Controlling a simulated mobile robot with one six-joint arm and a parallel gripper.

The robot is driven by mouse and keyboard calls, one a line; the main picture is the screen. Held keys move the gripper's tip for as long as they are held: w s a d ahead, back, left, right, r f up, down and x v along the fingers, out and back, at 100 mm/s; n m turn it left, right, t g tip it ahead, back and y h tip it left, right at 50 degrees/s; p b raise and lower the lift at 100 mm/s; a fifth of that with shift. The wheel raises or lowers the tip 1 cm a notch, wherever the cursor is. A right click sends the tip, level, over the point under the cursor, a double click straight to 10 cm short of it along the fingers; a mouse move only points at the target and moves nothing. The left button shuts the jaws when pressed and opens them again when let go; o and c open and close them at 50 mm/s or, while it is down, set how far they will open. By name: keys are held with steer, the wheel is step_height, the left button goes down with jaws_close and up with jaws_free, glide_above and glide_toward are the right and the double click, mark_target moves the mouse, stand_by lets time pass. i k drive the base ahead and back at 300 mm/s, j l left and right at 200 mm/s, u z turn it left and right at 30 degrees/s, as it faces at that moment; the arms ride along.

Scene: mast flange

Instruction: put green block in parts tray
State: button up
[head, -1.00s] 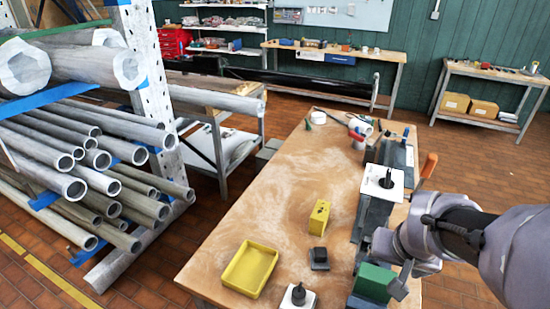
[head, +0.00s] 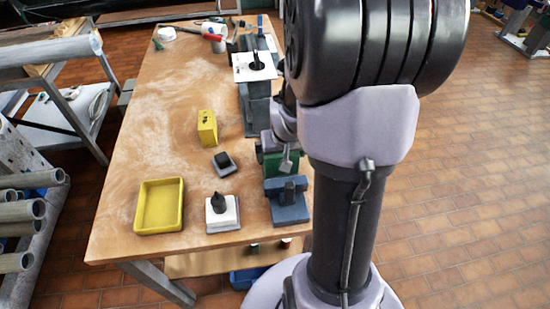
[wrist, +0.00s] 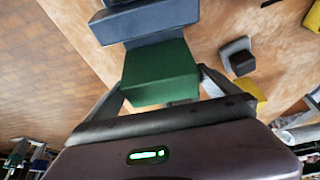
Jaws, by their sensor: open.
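The green block (head: 268,164) is partly hidden behind my gripper (head: 284,160) at the table's right edge. In the wrist view the green block (wrist: 160,72) lies between the two spread fingers of my open gripper (wrist: 161,88), with a finger at each side. I cannot tell whether either finger touches it. It sits against a blue-grey fixture (wrist: 158,22). The yellow parts tray (head: 159,206) is at the table's near left corner and looks empty.
A white-topped piece with a black knob (head: 221,211), a small black-and-grey piece (head: 224,163) and a yellow block (head: 207,128) stand between tray and green block. A blue-grey vise (head: 287,203) is close by. A tall white-plated stand (head: 255,67) rises behind. The table's left middle is clear.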

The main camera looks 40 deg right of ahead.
mark_target(163, 198)
steer(key=i+j, duration=0.1)
steer(key=j, duration=0.3)
steer(key=i+j, duration=0.1)
steer(key=j, duration=0.35)
steer(key=i+j, duration=0.15)
steer(key=j, duration=0.25)
steer(key=i+j, duration=0.1)
steer(key=j, duration=0.3)
